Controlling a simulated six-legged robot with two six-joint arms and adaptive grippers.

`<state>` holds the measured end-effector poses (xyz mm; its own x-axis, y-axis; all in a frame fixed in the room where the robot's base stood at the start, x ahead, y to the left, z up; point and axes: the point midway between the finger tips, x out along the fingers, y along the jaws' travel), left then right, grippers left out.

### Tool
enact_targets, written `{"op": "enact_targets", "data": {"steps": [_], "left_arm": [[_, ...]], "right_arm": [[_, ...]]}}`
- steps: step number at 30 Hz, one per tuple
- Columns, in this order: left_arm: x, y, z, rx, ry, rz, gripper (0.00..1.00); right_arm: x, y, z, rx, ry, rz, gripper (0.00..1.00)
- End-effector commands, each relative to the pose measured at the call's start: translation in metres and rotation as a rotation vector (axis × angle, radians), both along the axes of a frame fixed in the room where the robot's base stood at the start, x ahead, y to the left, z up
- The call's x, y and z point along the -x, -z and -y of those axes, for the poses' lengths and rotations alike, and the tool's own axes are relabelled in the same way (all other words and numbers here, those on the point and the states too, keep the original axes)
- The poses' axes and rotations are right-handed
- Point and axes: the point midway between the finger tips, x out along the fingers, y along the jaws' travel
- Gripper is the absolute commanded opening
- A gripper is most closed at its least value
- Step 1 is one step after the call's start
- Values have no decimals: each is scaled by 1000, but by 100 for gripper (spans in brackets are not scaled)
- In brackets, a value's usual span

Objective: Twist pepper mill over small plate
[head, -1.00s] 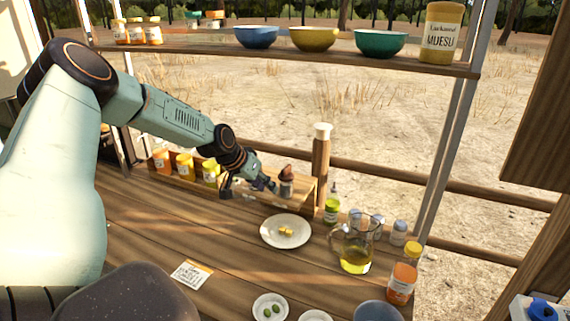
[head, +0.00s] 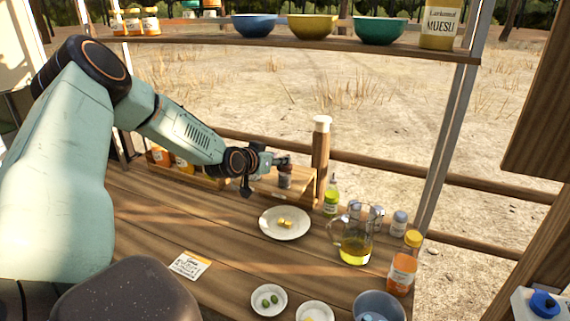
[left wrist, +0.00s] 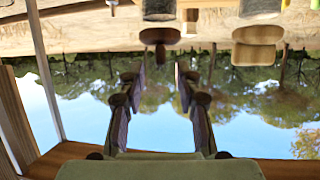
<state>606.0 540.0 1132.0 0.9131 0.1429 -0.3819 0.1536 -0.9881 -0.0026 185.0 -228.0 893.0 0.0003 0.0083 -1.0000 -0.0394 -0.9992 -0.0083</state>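The likely pepper mill (head: 285,181) is a small jar-like grinder with a brown top, upright on the low wooden stand; in the left wrist view its brown top (left wrist: 160,36) appears ahead of the fingers, upside down. My left gripper (head: 277,160) is at the mill's top in the head view and partly covers it. In the left wrist view the left gripper's fingers (left wrist: 160,70) are apart with nothing between them. A white plate (head: 268,228) with yellow pieces lies in front of the stand. Two smaller white dishes (head: 257,299) are nearer, one holding green olives. My right gripper is not in view.
A tall wooden cylinder with a pale cap (head: 321,150) stands right of the mill. A green bottle (head: 331,198), glass oil jug (head: 355,247), orange bottle (head: 403,268) and blue bowl (head: 367,301) stand at right. A card (head: 190,265) lies on otherwise clear planks. The shelf (head: 290,44) runs above.

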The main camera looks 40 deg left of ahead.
Motion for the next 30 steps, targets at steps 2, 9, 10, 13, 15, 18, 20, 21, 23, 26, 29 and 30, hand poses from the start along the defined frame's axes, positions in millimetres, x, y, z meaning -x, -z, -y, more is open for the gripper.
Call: {"op": "enact_targets", "data": {"steps": [2, 9, 10, 13, 15, 18, 20, 21, 23, 26, 29, 30], "left_arm": [[-10, 9, -2, -6, 2, -3, 34], [-33, 16, -5, -3, 0, -2, 34], [-35, 17, -5, -2, 1, -2, 34], [-39, 17, -6, 1, 1, -1, 34], [-41, 18, -6, 1, 1, -1, 34], [-41, 17, -6, 1, 1, -1, 34], [-41, 17, -6, 1, 1, -1, 34], [-41, 17, -6, 1, 1, -1, 34], [-41, 17, -6, 1, 1, -1, 34], [-41, 17, -6, 2, 0, -1, 25], [-41, 17, -6, 2, 0, -1, 17], [-41, 17, -6, 2, 0, -1, 14]], "right_arm": [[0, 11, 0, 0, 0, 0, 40], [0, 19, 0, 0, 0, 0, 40], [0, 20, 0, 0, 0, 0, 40], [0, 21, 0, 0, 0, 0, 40], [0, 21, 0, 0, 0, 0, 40], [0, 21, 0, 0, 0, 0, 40], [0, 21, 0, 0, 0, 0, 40], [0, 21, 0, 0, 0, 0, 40], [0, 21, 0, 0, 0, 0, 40], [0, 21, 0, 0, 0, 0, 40], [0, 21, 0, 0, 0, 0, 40], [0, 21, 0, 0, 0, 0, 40]]}}
